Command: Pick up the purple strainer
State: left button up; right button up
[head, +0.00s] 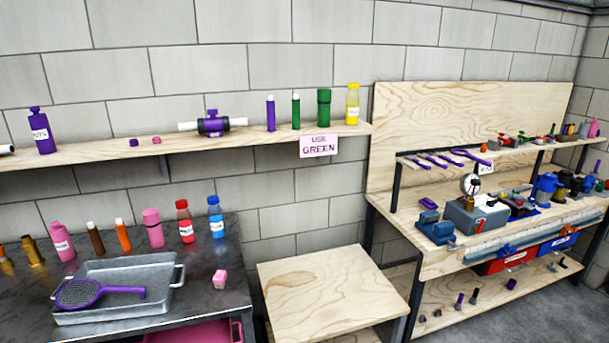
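The purple strainer (80,293) lies in the grey metal tray (150,268) on the dark table at the lower left of the head view. Its round mesh head is at the tray's left side, and its handle (122,290) points right, with a short bend at the end. Neither of my grippers shows in the head view.
Behind the tray stand several bottles and tubes, including a pink bottle (62,242), a red bottle (185,222) and a blue bottle (216,217). A small pink block (220,279) sits right of the tray. A bare wooden table (330,295) stands further right, beside a cluttered workbench (440,258).

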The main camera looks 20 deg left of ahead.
aim_at(78, 294)
jog(key=u, duration=0.8)
jog(key=i, duration=0.95)
jog(key=u, duration=0.6)
